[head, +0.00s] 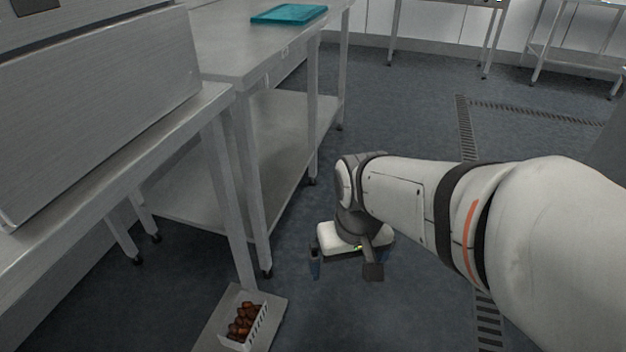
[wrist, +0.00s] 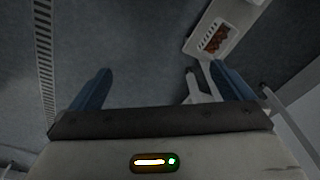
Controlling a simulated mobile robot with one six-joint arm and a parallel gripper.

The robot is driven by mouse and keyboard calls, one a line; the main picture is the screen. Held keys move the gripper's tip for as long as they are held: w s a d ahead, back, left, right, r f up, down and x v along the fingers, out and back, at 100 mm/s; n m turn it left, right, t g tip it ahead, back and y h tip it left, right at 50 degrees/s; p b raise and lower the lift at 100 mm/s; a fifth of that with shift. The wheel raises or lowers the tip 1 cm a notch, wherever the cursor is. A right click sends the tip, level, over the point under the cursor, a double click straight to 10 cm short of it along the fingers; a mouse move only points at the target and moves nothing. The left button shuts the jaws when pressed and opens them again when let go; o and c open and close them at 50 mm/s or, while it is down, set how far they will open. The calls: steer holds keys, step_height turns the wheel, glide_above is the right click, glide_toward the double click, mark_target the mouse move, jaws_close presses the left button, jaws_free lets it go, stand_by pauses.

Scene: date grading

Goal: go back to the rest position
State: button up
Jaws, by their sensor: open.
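My gripper (head: 344,268) hangs from my white arm over the open floor in the head view, to the right of the steel tables. In the wrist view its two blue fingers stand wide apart, with nothing between them (wrist: 160,90). The gripper is open and empty. A white slotted basket (head: 226,335) holding several brown dates (head: 245,322) sits low at the bottom of the head view, left of and apart from the gripper. The basket also shows at the upper right of the wrist view (wrist: 228,47).
A steel table (head: 225,50) with a lower shelf (head: 190,180) stands left of my arm and bears a teal tray (head: 289,14). A large steel housing (head: 100,100) is at the far left. Floor drain grates (head: 467,130) run at the right. The floor around my gripper is clear.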

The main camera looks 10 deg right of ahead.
step_height(320, 180, up, 32)
steer(key=t+p, duration=0.1)
steer(key=p, duration=2.7)
steer(key=shift+a+p, duration=0.25)
steer(key=shift+p, duration=0.15)
steer(key=shift+f, duration=0.2)
steer(key=shift+c, duration=0.2)
